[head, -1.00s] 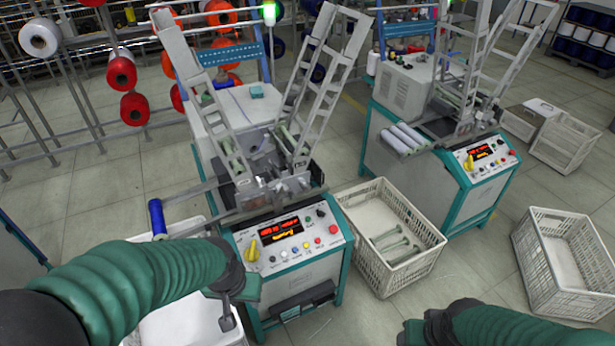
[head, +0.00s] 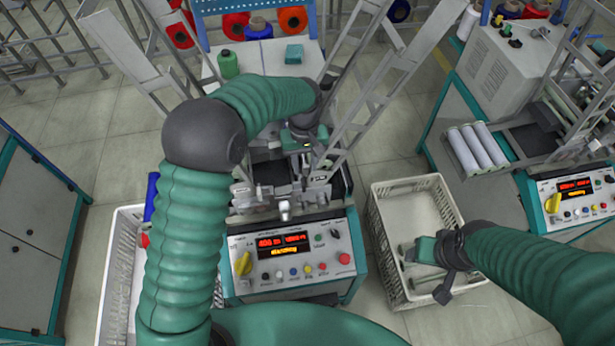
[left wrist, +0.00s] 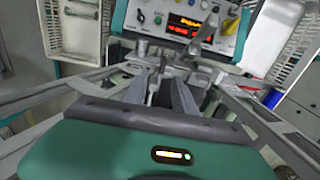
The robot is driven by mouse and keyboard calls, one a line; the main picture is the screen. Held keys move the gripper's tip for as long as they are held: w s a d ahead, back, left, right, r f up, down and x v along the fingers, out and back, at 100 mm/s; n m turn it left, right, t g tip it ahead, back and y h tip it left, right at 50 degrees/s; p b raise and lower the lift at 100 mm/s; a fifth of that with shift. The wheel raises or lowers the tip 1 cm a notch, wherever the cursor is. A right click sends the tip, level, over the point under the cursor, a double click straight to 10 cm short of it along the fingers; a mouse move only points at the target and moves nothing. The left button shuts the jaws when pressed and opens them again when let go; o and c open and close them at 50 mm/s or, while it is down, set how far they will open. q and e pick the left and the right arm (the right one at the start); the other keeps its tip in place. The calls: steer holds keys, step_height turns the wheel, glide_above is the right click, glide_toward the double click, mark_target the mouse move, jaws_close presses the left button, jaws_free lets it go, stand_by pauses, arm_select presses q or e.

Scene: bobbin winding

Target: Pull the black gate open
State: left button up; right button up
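The winding machine (head: 296,262) stands in the middle of the head view, its control panel facing me. Dark flat parts (head: 270,174) show in its winding area below my left gripper; I cannot tell surely which is the black gate, as my gripper and the metal parts hide some of it. My left gripper (head: 303,150) points down over the winding area, between the slanted frames. In the left wrist view its two grey fingers (left wrist: 162,92) are apart, with nothing clearly between them. My right gripper (head: 415,252) hangs over the white crate; its finger opening is not clear.
A white crate (head: 378,240) stands right of the machine, and another (head: 122,270) at its left. Slanted metal frames (head: 375,110) rise on both sides of my left gripper. A second machine (head: 490,160) stands at the right. A grey cabinet (head: 30,240) is at the left.

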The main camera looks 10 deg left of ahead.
mark_target(303, 181)
arm_select(q)
steer(key=f, duration=0.8)
steer(key=shift+s+a+p, duration=0.2)
steer(key=shift+s+p, duration=0.05)
steer(key=shift+p, duration=0.1)
steer(key=shift+w+d, duration=0.15)
steer(key=shift+d, duration=0.1)
steer(key=shift+a+f, duration=0.1)
steer(key=shift+a, duration=0.4)
jaws_close()
steer(key=shift+d, duration=0.25)
arm_select(e)
steer(key=shift+s+a+r, duration=0.2)
steer(key=shift+a+r, duration=0.3)
steer(key=shift+r, duration=0.15)
arm_select(q)
steer(key=shift+w+a, duration=0.1)
arm_select(e)
steer(key=shift+a, duration=0.1)
